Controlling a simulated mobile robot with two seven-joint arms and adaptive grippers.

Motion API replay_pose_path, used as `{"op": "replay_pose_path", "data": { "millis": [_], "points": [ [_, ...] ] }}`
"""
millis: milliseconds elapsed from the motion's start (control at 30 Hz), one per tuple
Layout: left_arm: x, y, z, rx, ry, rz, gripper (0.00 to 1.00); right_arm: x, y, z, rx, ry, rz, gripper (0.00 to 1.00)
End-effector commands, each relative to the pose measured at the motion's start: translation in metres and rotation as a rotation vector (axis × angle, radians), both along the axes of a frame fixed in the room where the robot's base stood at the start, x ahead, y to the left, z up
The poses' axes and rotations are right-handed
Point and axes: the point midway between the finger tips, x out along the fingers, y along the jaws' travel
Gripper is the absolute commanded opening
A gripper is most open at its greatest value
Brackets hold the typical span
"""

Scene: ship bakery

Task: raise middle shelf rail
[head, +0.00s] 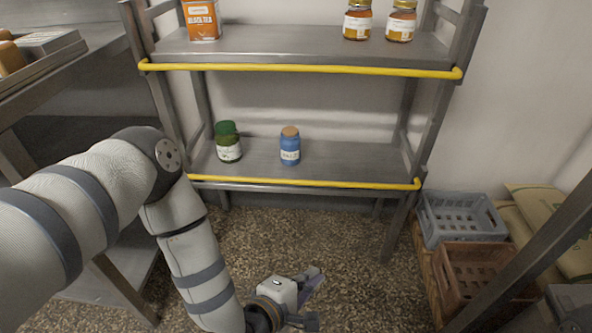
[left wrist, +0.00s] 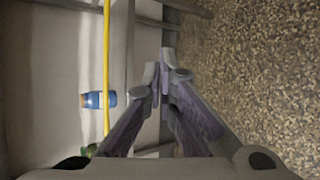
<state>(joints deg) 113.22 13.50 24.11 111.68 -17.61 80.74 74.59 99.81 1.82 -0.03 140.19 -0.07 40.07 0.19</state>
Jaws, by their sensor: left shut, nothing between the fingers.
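A grey metal rack carries two yellow rails along its front edges. The upper yellow rail (head: 300,69) runs along the shelf with the tea box. The lower yellow rail (head: 300,182) runs along the shelf with the green and blue jars; a yellow rail also shows upright in the left wrist view (left wrist: 106,60). I cannot tell which shelf counts as the middle one. My left gripper (head: 312,282) is shut and empty, in front of and below the lower rail, apart from it. In the left wrist view its fingers (left wrist: 160,74) are together, right of the rail. My right gripper is not in view.
A green jar (head: 228,147) and a blue jar (head: 290,148) stand on the lower shelf. An orange tea box (head: 202,20) and two honey-coloured jars (head: 357,22) stand above. Crates (head: 462,217) and sacks lie at the right. Speckled floor is clear before the rack.

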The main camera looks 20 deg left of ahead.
Motion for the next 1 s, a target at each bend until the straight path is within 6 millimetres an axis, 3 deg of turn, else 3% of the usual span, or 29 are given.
{"op": "replay_pose_path", "data": {
  "millis": [33, 100, 200, 300, 400, 500, 833, 1000],
  "points": [
    [0.038, 0.006, 0.001, -0.151, -0.101, 0.117, 0.00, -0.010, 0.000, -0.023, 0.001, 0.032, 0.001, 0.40],
    [0.087, 0.019, 0.033, -0.401, -0.272, 0.255, 0.00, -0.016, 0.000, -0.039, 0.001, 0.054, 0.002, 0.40],
    [0.136, 0.048, 0.083, -0.754, -0.512, 0.379, 0.00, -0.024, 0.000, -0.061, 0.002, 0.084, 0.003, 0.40],
    [0.160, 0.079, 0.126, -1.049, -0.716, 0.414, 0.00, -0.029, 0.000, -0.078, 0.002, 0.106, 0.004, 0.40],
    [0.167, 0.100, 0.154, -1.237, -0.848, 0.401, 0.00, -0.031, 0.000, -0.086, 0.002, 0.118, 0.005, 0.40],
    [0.168, 0.108, 0.168, -1.319, -0.903, 0.386, 0.00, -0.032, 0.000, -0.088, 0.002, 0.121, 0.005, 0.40],
    [0.169, 0.109, 0.173, -1.328, -0.906, 0.383, 0.00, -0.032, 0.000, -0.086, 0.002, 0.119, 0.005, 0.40],
    [0.187, 0.114, 0.186, -1.327, -0.908, 0.381, 0.00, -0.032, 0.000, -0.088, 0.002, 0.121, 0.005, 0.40]
  ]
}}
